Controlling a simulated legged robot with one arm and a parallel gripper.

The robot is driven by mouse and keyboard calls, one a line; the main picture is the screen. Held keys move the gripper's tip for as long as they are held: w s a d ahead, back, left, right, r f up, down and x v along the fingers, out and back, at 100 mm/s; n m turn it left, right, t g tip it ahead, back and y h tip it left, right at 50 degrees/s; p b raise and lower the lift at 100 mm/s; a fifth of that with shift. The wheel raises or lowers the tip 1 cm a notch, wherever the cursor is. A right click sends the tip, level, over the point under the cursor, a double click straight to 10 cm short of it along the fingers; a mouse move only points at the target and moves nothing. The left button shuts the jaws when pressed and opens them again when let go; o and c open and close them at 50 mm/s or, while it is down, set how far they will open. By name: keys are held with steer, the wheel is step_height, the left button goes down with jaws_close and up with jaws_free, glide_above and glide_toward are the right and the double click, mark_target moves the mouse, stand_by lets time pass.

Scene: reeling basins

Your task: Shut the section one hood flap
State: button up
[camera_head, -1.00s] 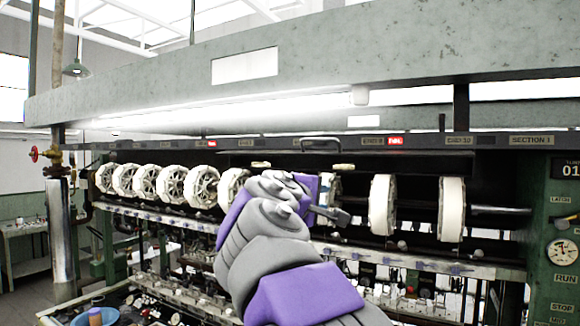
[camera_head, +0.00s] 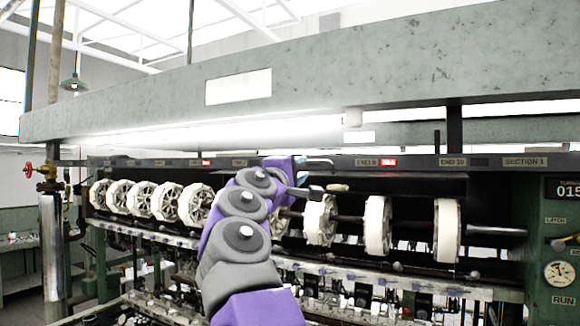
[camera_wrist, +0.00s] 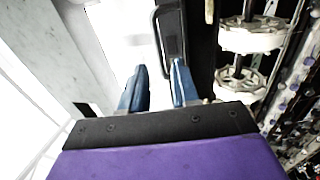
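The section one hood flap (camera_head: 415,181) shows edge-on in the head view as a long dark panel below the labelled rail, above the reels. It appears raised, with the dark space behind the reels exposed. In the wrist view the dark looped handle (camera_wrist: 171,45) lies ahead of my gripper (camera_wrist: 158,82). The two blue fingers are apart with nothing seen between them. The right finger's tip is close to the handle's near end; I cannot tell whether they touch. My arm hides part of the flap in the head view.
White reels (camera_head: 377,228) line the shaft below the flap, close to my arm. A grey-green overhead hood (camera_head: 400,65) with a lit lamp spans above.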

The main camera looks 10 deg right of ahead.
mark_target(310, 162)
steer(key=p+x, duration=0.4)
steer(key=x, duration=0.1)
steer(key=shift+w+d+r, duration=0.2)
steer(key=shift+r, duration=0.1)
steer(key=shift+w+d+p, duration=0.4)
steer(key=shift+w+p, duration=0.2)
steer(key=shift+w, duration=0.1)
steer(key=shift+c, duration=0.4)
